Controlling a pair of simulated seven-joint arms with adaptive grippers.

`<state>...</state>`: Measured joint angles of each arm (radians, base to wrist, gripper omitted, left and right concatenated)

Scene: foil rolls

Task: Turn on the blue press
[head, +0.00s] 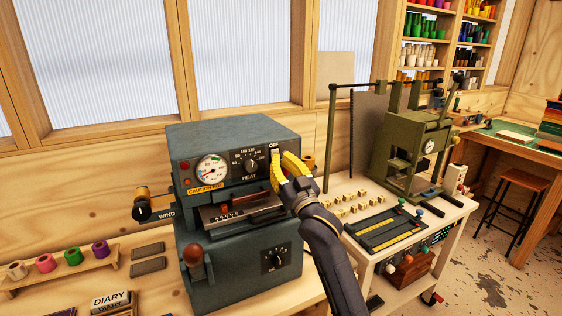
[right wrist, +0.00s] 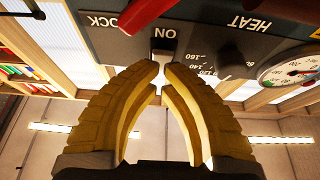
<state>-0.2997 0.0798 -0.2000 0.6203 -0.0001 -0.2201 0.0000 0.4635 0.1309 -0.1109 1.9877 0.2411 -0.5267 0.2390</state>
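The blue press (head: 235,135) stands on the wooden bench, a dark blue-grey box with a dial gauge (head: 211,168), a HEAT knob (head: 250,165) and a switch with OFF printed above it. My right gripper (head: 280,156), with yellow ribbed fingers, is at this switch on the upper right of the panel. In the right wrist view the panel appears upside down; ON is printed beside the switch (right wrist: 162,58). The right fingertips (right wrist: 162,70) are close together, with a narrow gap that the switch lever seems to fill. The fingers partly hide the switch. My left gripper is not in view.
A red-brown handle (head: 196,262) juts from the press front, and a WIND knob (head: 142,212) from its left. A spool rack (head: 60,262) stands at the left. A green press (head: 410,150) and small blocks occupy the white cart at the right.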

